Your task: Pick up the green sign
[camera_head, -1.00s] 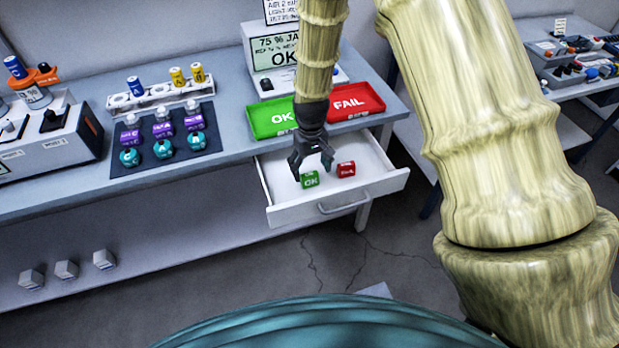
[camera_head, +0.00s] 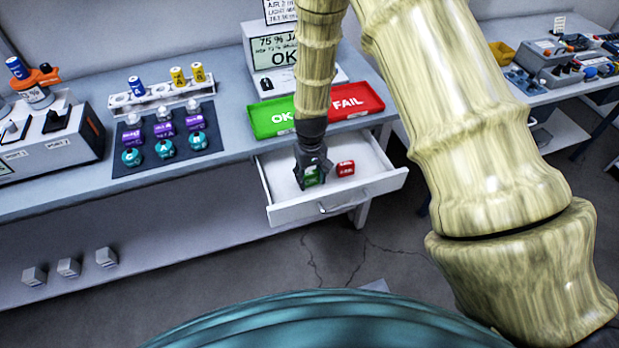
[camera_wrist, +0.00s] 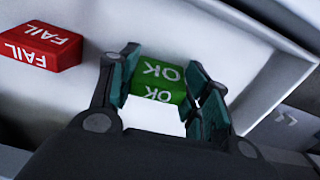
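The green sign (camera_wrist: 158,82), a small block with white "OK" lettering, sits in the open white drawer. It also shows in the head view (camera_head: 312,177), partly covered by my gripper (camera_head: 312,178). The sign appears still down at the drawer floor. A red "FAIL" sign (camera_wrist: 40,46) lies apart from it, to the right in the head view (camera_head: 345,168).
The drawer (camera_head: 378,189) has low walls around the signs. Above it on the bench are a green OK tray (camera_head: 262,121) and a red FAIL tray (camera_head: 372,101), with a display box (camera_head: 262,60) behind. A dark mat (camera_head: 122,167) with vials lies left.

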